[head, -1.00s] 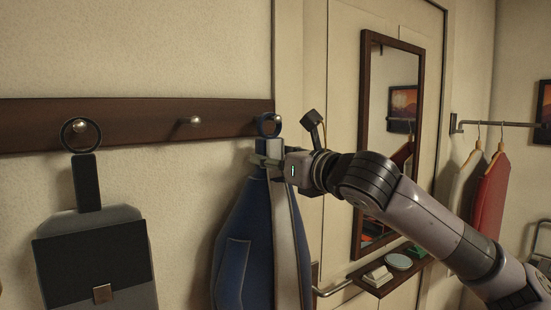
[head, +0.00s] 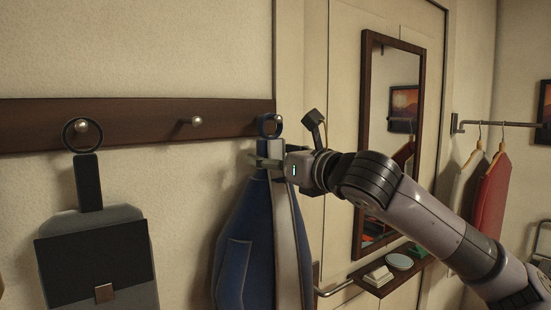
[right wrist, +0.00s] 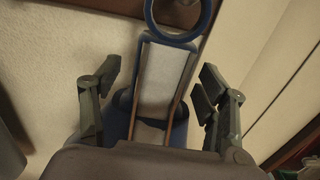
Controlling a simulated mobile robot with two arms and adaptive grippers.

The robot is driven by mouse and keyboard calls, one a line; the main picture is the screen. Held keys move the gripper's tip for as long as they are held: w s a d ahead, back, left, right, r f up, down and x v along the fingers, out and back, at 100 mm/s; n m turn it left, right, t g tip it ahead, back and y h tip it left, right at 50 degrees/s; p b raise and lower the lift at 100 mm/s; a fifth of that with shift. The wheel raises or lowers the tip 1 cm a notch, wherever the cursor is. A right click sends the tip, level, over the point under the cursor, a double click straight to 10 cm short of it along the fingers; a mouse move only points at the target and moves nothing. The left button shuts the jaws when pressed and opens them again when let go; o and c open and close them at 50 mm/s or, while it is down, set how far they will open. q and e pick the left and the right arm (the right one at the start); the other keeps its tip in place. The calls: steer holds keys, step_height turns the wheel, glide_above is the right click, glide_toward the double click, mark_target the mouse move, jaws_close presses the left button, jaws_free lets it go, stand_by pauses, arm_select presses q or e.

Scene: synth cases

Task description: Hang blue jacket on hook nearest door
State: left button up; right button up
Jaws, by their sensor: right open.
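The blue jacket (head: 243,245) hangs against the wall at the right end of the dark rail (head: 100,112), beside the door. Its blue ring (head: 269,116) is at the rail's end hook, and part of the hook seems to show inside it. In the right wrist view the ring (right wrist: 181,38) sits above a pale strap (right wrist: 161,80). My right gripper (head: 264,160) is at the jacket's neck just below the ring. It is open, with one finger on each side of the strap and gaps between. My left gripper is out of view.
A grey bag (head: 97,262) hangs from the left hook. The middle hook (head: 196,120) is bare. A mirror (head: 390,130) and small shelf (head: 400,272) are on the right, behind my arm. A red garment (head: 490,195) hangs on a rod farther right.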

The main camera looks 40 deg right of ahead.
steer(key=shift+f, duration=0.1)
steer(key=shift+s+a+r, duration=0.15)
steer(key=shift+s+r, duration=0.05)
steer(key=shift+s, duration=0.3)
steer(key=shift+s+f, duration=0.1)
steer(key=shift+s, duration=0.95)
steer(key=s+a, duration=0.1)
steer(key=s, duration=0.8)
steer(key=shift+w+f, duration=0.1)
